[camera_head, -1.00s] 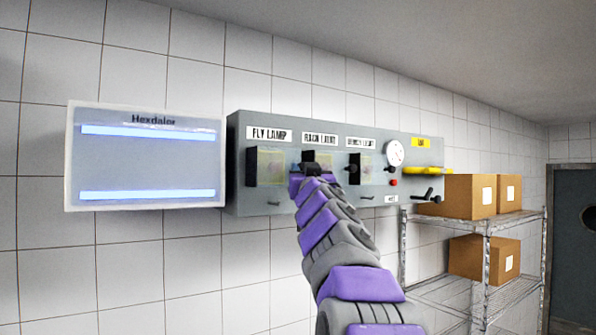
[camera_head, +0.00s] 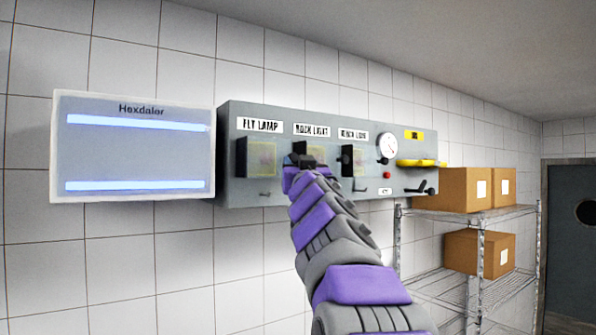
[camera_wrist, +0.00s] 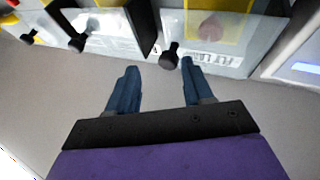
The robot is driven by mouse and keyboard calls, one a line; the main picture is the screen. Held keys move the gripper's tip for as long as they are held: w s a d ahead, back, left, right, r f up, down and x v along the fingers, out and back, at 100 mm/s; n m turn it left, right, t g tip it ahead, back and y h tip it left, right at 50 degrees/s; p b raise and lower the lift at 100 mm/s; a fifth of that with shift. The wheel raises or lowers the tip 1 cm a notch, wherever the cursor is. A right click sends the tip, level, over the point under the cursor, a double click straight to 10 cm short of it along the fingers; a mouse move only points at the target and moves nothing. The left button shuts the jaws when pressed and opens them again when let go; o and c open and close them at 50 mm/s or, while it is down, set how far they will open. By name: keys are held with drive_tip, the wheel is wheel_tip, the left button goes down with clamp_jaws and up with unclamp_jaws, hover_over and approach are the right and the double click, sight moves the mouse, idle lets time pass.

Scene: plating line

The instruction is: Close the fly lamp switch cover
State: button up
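The fly lamp switch cover (camera_head: 262,158) is a clear lid over a yellow backing at the left end of the grey panel, under the FLY LAMP label. It shows in the wrist view (camera_wrist: 222,62) at the upper right, with a black knob (camera_wrist: 169,56) near its edge. Whether the cover is fully shut or ajar I cannot tell. My gripper (camera_wrist: 158,80) is open and empty, with two dark blue fingers apart. The knob is just past the fingertips and not between them. In the head view my gripper (camera_head: 296,166) is right of the cover and hides part of the neighbouring one.
The rack light cover (camera_head: 304,148) and bench light cover (camera_head: 356,161) are to the right on the panel (camera_head: 229,189). A gauge (camera_head: 387,146), red button (camera_head: 387,175) and yellow handle (camera_head: 415,163) follow. The lit Hexdalor lamp (camera_head: 138,152) hangs left. A shelf (camera_head: 470,221) holds boxes.

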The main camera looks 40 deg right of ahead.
drive_tip(key=b+v, duration=0.6)
drive_tip(key=v, duration=0.8)
drive_tip(key=shift+f, duration=0.25)
drive_tip(key=shift+s, duration=0.1)
drive_tip(key=w+a+f+g+y+b, duration=0.1)
drive_tip(key=a+f+g+b, duration=0.1)
drive_tip(key=f, duration=0.9)
drive_tip(key=w+a+f+g+y+b, duration=0.1)
drive_tip(key=a+f+g+y+b, duration=0.15)
drive_tip(key=f, duration=0.85)
drive_tip(key=w+a+f+g+y+b, duration=0.1)
drive_tip(key=a+f+g+b, duration=0.15)
drive_tip(key=f, duration=0.95)
drive_tip(key=s+a+f+n+g+y+b, duration=0.1)
drive_tip(key=s+a+f+g+y, duration=0.2)
drive_tip(key=f, duration=0.7)
drive_tip(key=s+a+f+n+g+y+b, duration=0.15)
drive_tip(key=s+a+f, duration=0.3)
drive_tip(key=f, duration=0.55)
drive_tip(key=s+a+f+n+g+y+b, duration=0.1)
drive_tip(key=s+a+f+n+g+b, duration=0.1)
drive_tip(key=s+a+f+g, duration=0.2)
drive_tip(key=s+a+f+n+g+y+b, duration=0.1)
drive_tip(key=s+a+f+g, duration=0.4)
drive_tip(key=s+a+f, duration=0.5)
drive_tip(key=s+f+n+b, duration=0.1)
drive_tip(key=s+f+b, duration=0.1)
drive_tip(key=s+f, duration=0.3)
drive_tip(key=shift+s+f+y, duration=0.4)
drive_tip(key=shift+s, duration=0.5)
